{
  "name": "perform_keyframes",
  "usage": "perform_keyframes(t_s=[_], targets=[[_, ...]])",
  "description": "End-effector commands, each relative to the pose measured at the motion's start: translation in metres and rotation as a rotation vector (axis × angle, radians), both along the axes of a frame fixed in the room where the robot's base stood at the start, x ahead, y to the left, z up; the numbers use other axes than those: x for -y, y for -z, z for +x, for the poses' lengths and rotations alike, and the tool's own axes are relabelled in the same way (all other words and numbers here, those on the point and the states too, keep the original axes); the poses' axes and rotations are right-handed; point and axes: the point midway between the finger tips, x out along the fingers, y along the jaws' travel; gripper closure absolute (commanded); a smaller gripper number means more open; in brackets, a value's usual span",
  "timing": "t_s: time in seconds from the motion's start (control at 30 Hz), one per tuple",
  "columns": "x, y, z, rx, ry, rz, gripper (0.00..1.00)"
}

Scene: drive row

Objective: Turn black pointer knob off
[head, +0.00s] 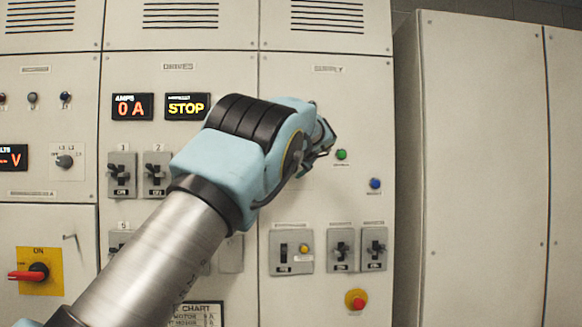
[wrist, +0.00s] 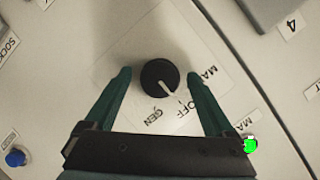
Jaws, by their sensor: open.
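The black pointer knob (wrist: 158,76) is round and sits on a pale label plate (wrist: 124,50) in the wrist view. Its white pointer line aims down and right, roughly at the word OFF and slightly to its MAIN side. GEN is printed left of OFF, and MAIN at the right. My gripper (wrist: 159,73) is open, with one finger on each side of the knob and a gap showing on both sides. In the head view my gripper (head: 322,155) is at the SUPPLY panel, and the knob is hidden behind my arm.
A green button (head: 341,154) and a blue button (head: 375,184) are right of my gripper. Below are switch plates (head: 343,251) and a red mushroom button on yellow (head: 355,299). Displays read 0 A (head: 131,106) and STOP (head: 187,106). A plain cabinet (head: 484,160) stands at the right.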

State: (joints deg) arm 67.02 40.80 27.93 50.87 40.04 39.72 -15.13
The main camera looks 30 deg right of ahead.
Motion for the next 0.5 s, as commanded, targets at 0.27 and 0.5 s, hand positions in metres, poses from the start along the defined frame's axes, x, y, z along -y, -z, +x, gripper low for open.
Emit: perform_keyframes(t_s=[0.27,0.5], targets=[[-0.001,-0.001,-0.005,0.0,0.0,0.0,0.11],[-0.007,-0.01,-0.044,0.0,0.003,-0.003,0.11]])
